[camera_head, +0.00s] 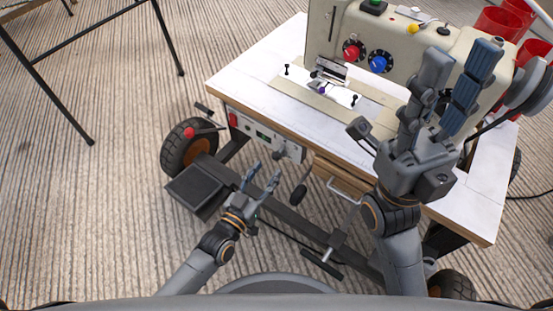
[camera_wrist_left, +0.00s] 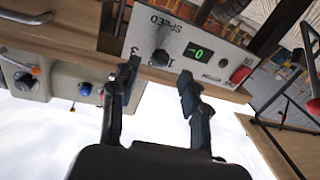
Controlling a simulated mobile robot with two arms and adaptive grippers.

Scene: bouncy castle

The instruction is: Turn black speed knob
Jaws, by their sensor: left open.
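The black speed knob (camera_wrist_left: 160,56) sticks out of a white control panel (camera_wrist_left: 212,47) under the word SPEED in the left wrist view. It also shows on the panel under the table's front edge in the head view (camera_head: 280,153). My left gripper (camera_head: 264,173) is open and empty, in front of and slightly below the knob. In the left wrist view its two fingertips (camera_wrist_left: 160,82) lie to either side of the knob's line, with a visible gap to the knob. My right gripper (camera_head: 425,95) is raised over the table's right part, fingers spread, holding nothing visible.
The panel has a green display (camera_wrist_left: 198,52) reading 0 and a red switch (camera_wrist_left: 240,74). A sewing machine (camera_head: 400,40) with red and blue dials stands on the white table (camera_head: 255,70). A drawer handle (camera_head: 343,190) is right of the panel. Red cups (camera_head: 500,20) stand at right.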

